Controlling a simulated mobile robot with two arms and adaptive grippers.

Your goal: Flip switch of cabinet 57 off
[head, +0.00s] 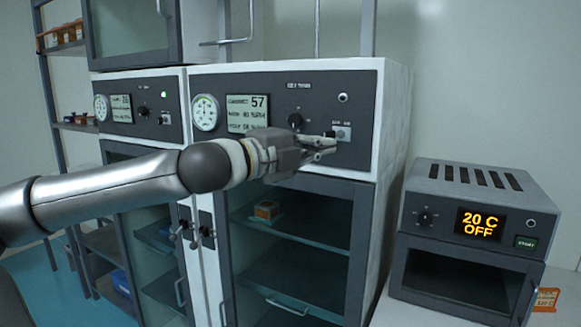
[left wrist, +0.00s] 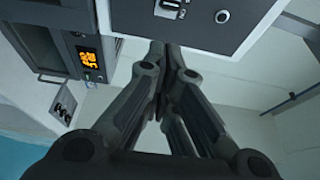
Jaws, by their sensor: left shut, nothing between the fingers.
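Cabinet 57 (head: 393,120) stands in the middle of the head view, with a dark control panel (head: 330,85) and a display (head: 247,112) reading 57. Its switch (head: 341,133) sits at the panel's lower right, under a small round light or button (head: 343,98). In the left wrist view the switch (left wrist: 171,8) shows at the top. My left gripper (head: 328,146) is shut and empty, its fingertips just left of and below the switch in the head view. I cannot tell whether they touch it. My right gripper is not in view.
Cabinet 26 (head: 140,115) stands to the left with a similar panel. A small oven (head: 480,210) reading 20 C OFF stands at the right. Cabinet 57's glass door (head: 290,250) and handles lie below my arm. Shelves (head: 62,50) stand at the far left.

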